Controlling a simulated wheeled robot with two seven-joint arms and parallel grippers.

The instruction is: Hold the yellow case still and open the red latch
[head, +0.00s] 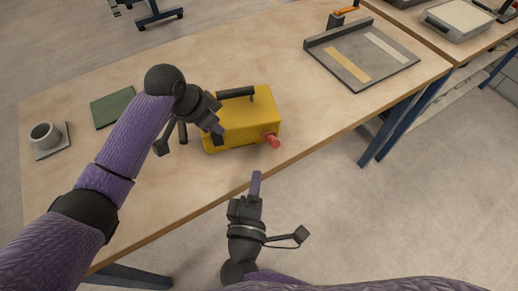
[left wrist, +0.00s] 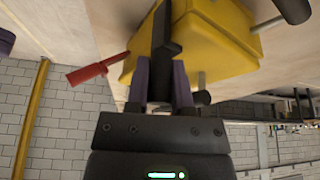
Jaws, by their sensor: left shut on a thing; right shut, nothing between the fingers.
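The yellow case (head: 245,122) stands on the wooden table near its front edge, with a black handle (head: 236,93) on top. The red latch (head: 272,141) sticks out at the case's front right; it also shows in the left wrist view (left wrist: 97,70). My left gripper (head: 217,130) is at the left part of the case. In the left wrist view its fingers are shut on a dark bar (left wrist: 163,45) against the yellow case (left wrist: 205,40). My right gripper (head: 256,182) is shut and empty, in front of the table edge, below the latch and apart from it.
A grey cup (head: 44,135) on a square coaster and a green mat (head: 112,108) lie to the left. A grey tray with a yellow strip (head: 330,58) lies at the back right. The table between case and tray is clear, as is the floor in front.

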